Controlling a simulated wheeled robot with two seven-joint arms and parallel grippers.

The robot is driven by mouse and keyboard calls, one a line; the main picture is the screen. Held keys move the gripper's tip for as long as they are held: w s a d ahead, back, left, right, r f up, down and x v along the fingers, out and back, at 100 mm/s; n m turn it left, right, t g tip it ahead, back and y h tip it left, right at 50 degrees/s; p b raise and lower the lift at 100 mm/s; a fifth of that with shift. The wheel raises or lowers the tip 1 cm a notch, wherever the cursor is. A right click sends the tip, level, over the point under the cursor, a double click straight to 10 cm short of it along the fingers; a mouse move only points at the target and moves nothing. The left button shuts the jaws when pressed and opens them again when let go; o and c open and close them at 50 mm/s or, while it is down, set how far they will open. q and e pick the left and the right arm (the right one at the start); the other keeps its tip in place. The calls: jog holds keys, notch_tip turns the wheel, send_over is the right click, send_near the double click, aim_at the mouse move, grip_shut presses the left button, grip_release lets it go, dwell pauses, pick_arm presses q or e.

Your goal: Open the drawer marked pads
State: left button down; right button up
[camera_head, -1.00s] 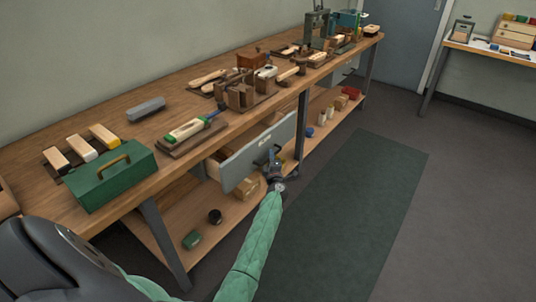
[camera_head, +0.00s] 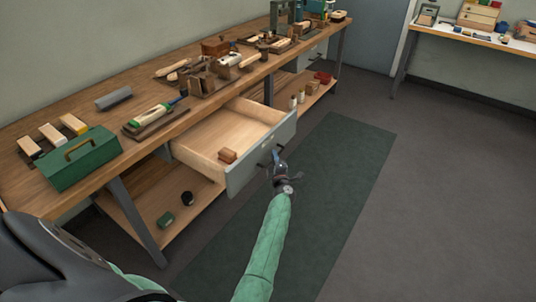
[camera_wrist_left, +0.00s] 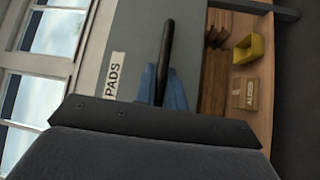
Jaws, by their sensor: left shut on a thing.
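The grey-fronted drawer (camera_head: 244,172) stands well out from under the long wooden bench, its pale wooden inside showing. A small brown block (camera_head: 228,156) lies in it near the front. In the left wrist view the drawer front (camera_wrist_left: 135,35) bears a white label reading PADS (camera_wrist_left: 114,76), beside a dark bar handle (camera_wrist_left: 166,50). My left gripper (camera_head: 279,160) is at the front of the drawer, shut on the handle; its blue fingers (camera_wrist_left: 163,88) show around the bar in the left wrist view. My right gripper is not in view.
The bench top (camera_head: 100,107) holds a green toolbox (camera_head: 82,158), brushes and several wooden tools. A lower shelf (camera_head: 150,205) carries small items. Dark green mat (camera_head: 335,160) and open floor lie in front of the drawer. Another table (camera_head: 470,40) stands at the back right.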

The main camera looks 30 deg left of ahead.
pick_arm(q)
jog(key=shift+s+d+f, duration=0.1)
jog(key=shift+d, duration=0.5)
jog(key=c, duration=1.5)
grip_release()
